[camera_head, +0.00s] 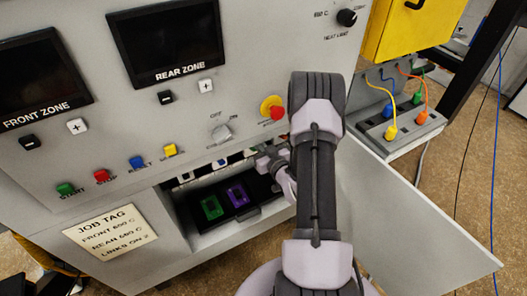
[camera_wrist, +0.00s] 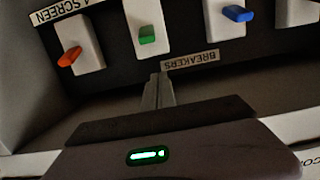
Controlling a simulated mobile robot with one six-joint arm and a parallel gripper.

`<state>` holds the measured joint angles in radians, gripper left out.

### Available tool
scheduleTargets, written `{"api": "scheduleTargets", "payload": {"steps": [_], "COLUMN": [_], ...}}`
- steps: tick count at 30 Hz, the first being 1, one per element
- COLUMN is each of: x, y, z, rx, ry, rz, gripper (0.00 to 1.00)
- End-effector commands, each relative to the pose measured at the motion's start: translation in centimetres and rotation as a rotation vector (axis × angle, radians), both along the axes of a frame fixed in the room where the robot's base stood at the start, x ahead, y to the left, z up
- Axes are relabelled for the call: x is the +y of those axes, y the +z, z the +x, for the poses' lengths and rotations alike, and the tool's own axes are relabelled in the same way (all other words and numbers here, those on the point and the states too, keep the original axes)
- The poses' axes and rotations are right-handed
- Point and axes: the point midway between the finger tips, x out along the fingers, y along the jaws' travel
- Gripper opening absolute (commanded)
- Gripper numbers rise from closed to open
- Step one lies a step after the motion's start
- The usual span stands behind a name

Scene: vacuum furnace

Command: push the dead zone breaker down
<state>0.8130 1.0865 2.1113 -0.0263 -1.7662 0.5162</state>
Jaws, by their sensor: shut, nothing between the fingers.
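In the wrist view several breakers stand in a row: one with an orange lever (camera_wrist: 70,56), one with a green lever (camera_wrist: 147,34), one with a blue lever (camera_wrist: 238,14), and one cut off at the right edge. A "BREAKERS" label (camera_wrist: 190,60) sits below them. My gripper (camera_wrist: 158,88) is shut and empty, its tips just below the green-lever breaker and apart from it. In the head view my gripper (camera_head: 263,163) is at the open lower compartment, where the breakers are mostly hidden under the panel edge. I cannot tell which breaker is the dead zone's.
A black tray (camera_head: 262,212) with a green piece (camera_head: 212,207) and a purple piece (camera_head: 238,194) lies in the compartment. The panel above has two dark screens, coloured buttons and a red stop knob (camera_head: 277,112). An open door (camera_head: 420,220) stands right of my arm.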

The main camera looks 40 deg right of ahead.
Motion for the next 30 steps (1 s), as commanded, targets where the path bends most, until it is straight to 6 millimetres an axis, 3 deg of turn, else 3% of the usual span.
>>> {"api": "scheduleTargets", "payload": {"steps": [4, 7, 12, 30], "x": [-0.6, -0.4, -0.2, -0.2], "y": [-0.6, -2.5, -3.8, -4.3], "z": [3.0, 1.8, 1.0, 0.7], "rx": [-0.001, 0.003, 0.001, 0.000], "ry": [0.002, -0.002, 0.000, 0.000], "rz": [-0.001, 0.002, 0.001, 0.000], "gripper": [0.00, 0.00, 0.00, 0.00]}}
